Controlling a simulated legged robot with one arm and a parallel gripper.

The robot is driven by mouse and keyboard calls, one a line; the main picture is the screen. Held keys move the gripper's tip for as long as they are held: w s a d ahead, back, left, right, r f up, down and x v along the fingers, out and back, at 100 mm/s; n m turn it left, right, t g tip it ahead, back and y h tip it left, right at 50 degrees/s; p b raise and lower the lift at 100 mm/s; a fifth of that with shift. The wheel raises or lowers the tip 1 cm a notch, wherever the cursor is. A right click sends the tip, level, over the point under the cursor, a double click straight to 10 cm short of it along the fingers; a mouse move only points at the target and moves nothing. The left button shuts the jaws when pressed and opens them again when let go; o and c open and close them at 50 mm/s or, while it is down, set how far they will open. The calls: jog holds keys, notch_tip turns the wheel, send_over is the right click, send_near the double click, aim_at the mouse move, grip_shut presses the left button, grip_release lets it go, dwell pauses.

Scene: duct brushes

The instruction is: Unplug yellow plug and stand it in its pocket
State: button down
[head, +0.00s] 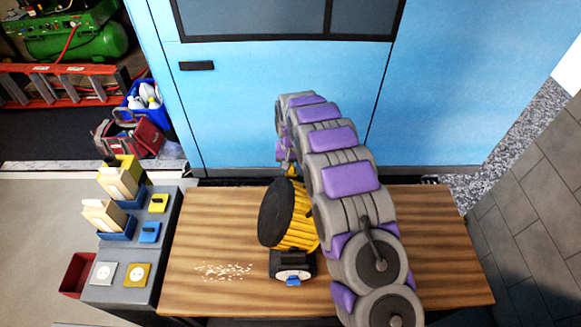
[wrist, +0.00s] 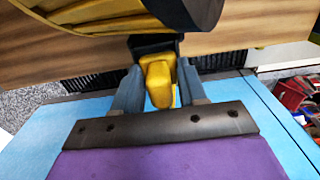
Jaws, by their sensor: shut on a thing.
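The yellow plug (wrist: 158,82) is between the fingers of my gripper (wrist: 158,92) in the wrist view, and the gripper is shut on it. The plug's far end meets a dark block (wrist: 153,43) below the yellow and black drum; I cannot tell whether it is still seated there. In the head view my gripper (head: 286,152) is behind the drum (head: 290,215), and only a little yellow shows by it. Small yellow (head: 158,203) and blue (head: 150,232) square holders sit on the grey bench at left.
The drum stands on the wooden table (head: 210,240), with a dark base and white-faced panel (head: 292,275) in front. The grey bench (head: 125,250) also bears blue trays with beige blocks and two socket plates. White bits (head: 224,271) lie on the table. A blue wall (head: 440,110) is behind.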

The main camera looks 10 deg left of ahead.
jog(key=shift+f, duration=0.65)
jog(key=shift+s+d+f, duration=0.1)
jog(key=shift+s+f, duration=0.05)
jog(key=shift+f, duration=0.1)
jog(key=shift+r, duration=0.2)
jog(key=shift+r+p, duration=0.4)
jog(key=shift+r, duration=0.3)
jog(key=shift+r, duration=0.1)
jog(key=shift+f, duration=0.65)
dwell(0.4)
jog(key=shift+s+d+f, duration=0.1)
jog(key=shift+f, duration=0.3)
